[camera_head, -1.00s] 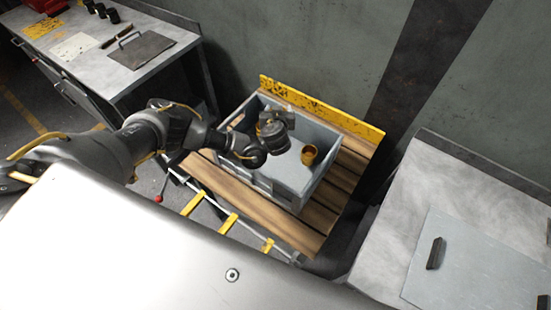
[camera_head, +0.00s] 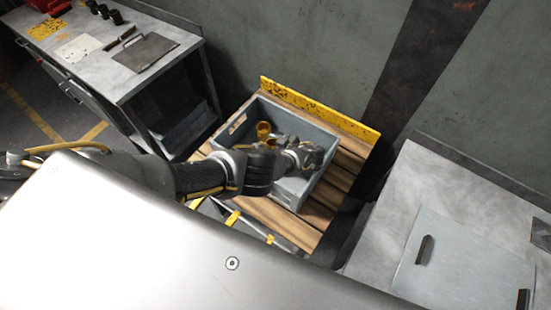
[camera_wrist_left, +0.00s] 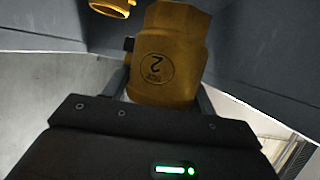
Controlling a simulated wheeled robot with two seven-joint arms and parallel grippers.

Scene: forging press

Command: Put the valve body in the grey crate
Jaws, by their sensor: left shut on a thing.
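My left gripper (camera_head: 308,154) is over the right part of the grey crate (camera_head: 238,125). In the left wrist view it is shut on a brass-yellow valve body (camera_wrist_left: 166,68) marked with a circled 2. The crate's grey walls show around this piece in that view. I cannot tell whether it touches the crate floor. The head view hides the held piece behind the gripper. Another brass-yellow piece (camera_head: 264,130) is in the crate's far left part. A brass-yellow piece also shows at the top edge of the left wrist view (camera_wrist_left: 112,6). My right gripper is not in view.
The crate stands on a wooden pallet (camera_head: 345,180) with a yellow board (camera_head: 320,108) behind it. A metal workbench (camera_head: 165,65) stands at the left, and a grey table (camera_head: 410,205) at the right. A wall is close behind.

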